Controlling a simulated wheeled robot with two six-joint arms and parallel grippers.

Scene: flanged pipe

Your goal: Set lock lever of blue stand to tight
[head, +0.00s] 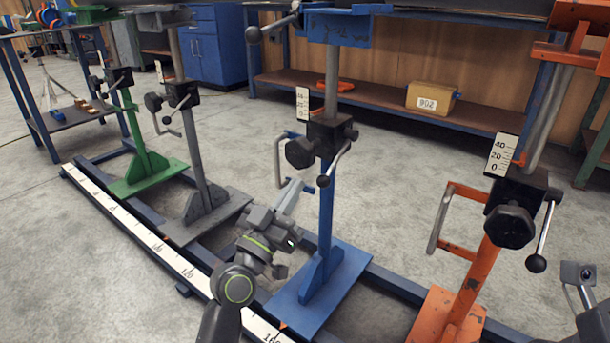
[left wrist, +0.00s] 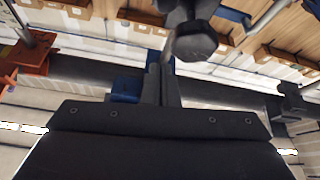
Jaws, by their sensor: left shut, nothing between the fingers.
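The blue stand (head: 327,215) rises from its blue base plate (head: 345,280) at mid-picture in the head view. A black clamp block with a large knob (head: 299,153) sits on its post. A silver lever (head: 338,161) with a black ball hangs down and left from the block. A second ball-ended lever (head: 275,27) sticks out left from the stand's head. I cannot tell whether either is tight. My left gripper (head: 295,190) is shut and empty, left of the post below the knob. In the left wrist view its fingers (left wrist: 161,84) are together. My right gripper (head: 578,277) shows partly at lower right; its fingers are unclear.
An orange stand (head: 488,250) stands to the right. Grey (head: 207,195) and green (head: 133,145) stands are on the left. A floor rail with a white scale (head: 150,243) runs along the stands.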

